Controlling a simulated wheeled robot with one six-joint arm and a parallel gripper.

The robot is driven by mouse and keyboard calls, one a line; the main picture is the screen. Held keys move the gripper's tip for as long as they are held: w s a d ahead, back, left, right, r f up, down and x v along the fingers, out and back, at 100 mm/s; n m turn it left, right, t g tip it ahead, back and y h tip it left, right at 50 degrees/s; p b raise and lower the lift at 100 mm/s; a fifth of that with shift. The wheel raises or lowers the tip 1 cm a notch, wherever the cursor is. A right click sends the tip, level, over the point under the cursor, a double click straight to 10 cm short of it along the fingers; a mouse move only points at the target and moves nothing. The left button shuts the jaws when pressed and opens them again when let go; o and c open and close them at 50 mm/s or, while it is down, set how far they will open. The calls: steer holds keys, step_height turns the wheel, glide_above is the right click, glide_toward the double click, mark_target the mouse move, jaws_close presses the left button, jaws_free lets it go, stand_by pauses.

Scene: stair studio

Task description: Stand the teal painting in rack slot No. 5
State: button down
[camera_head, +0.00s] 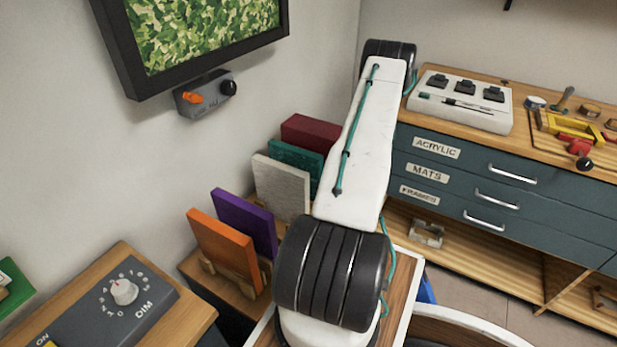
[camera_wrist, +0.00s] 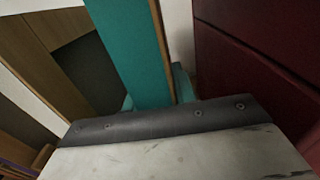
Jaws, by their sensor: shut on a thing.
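The teal painting (camera_head: 297,165) is a flat upright board in the row along the left wall, between a dark red board and a pale grey one; its lower part is hidden. In the wrist view the teal painting (camera_wrist: 128,45) rises just beyond the dark gripper edge, with a wooden side showing. My gripper (camera_wrist: 155,98) is shut on it near its visible lower end, and the fingers are mostly hidden. In the head view my white arm covers the gripper. The wooden rack (camera_head: 190,263) holds boards; no slot numbers are readable.
The dark red board (camera_head: 311,133) stands close behind; it fills the right of the wrist view (camera_wrist: 255,55). The pale grey board (camera_head: 281,187), purple board (camera_head: 244,222) and orange board (camera_head: 224,250) stand nearer. A drawer cabinet (camera_head: 455,185) is to the right.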

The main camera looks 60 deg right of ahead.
steer(key=c, duration=1.1)
jaws_free()
steer(key=shift+o, duration=0.2)
steer(key=s, duration=0.7)
steer(key=shift+s, duration=0.4)
steer(key=shift+a, duration=0.15)
